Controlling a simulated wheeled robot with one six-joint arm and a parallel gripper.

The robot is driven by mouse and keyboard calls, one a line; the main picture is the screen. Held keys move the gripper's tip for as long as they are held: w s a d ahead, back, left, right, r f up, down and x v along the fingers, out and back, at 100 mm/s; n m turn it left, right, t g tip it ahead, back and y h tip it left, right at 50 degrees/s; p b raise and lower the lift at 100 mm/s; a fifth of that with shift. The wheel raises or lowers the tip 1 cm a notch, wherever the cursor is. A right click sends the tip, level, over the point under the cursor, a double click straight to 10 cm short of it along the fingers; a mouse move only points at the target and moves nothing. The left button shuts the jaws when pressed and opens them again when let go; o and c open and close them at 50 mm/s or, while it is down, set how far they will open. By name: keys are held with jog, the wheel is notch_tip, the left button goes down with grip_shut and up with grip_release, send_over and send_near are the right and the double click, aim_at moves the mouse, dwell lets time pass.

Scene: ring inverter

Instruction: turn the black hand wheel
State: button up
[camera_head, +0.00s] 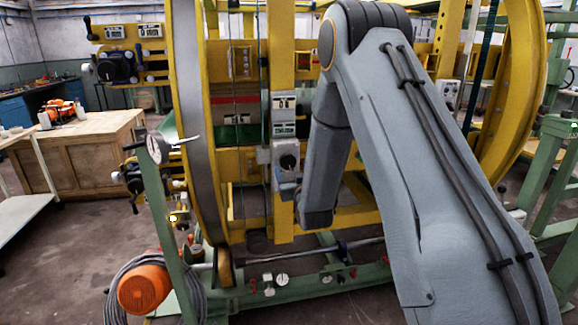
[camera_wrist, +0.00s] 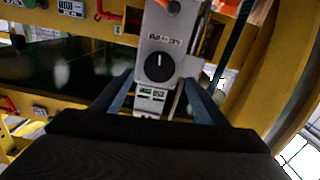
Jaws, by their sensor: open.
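A round black knob with a white line (camera_wrist: 159,67) sits on a grey control box (camera_wrist: 183,35) in the wrist view. It is the likely hand wheel. It also shows in the head view (camera_head: 287,162), on the box on the yellow upright. My gripper (camera_wrist: 158,88) is open, with one blue-grey finger on each side of the box in the picture. The knob appears beyond the fingertips, and I see no contact. The distance between them is hard to judge. In the head view my arm hides most of the gripper.
A large yellow ring frame (camera_head: 190,120) surrounds the upright. A gauge on a green post (camera_head: 157,148) and an orange motor (camera_head: 143,288) stand at the left. Another black wheel-like part (camera_head: 117,67) is on the yellow panel behind. Open floor lies at the left.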

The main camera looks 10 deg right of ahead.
aim_at(289, 162)
jog(key=shift+w+p, duration=0.7)
jog(key=shift+w, duration=2.5)
jog(key=shift+d, duration=0.1)
jog(key=c, duration=1.1)
jog(key=shift+o, duration=0.2)
jog(key=shift+m+b, duration=0.3)
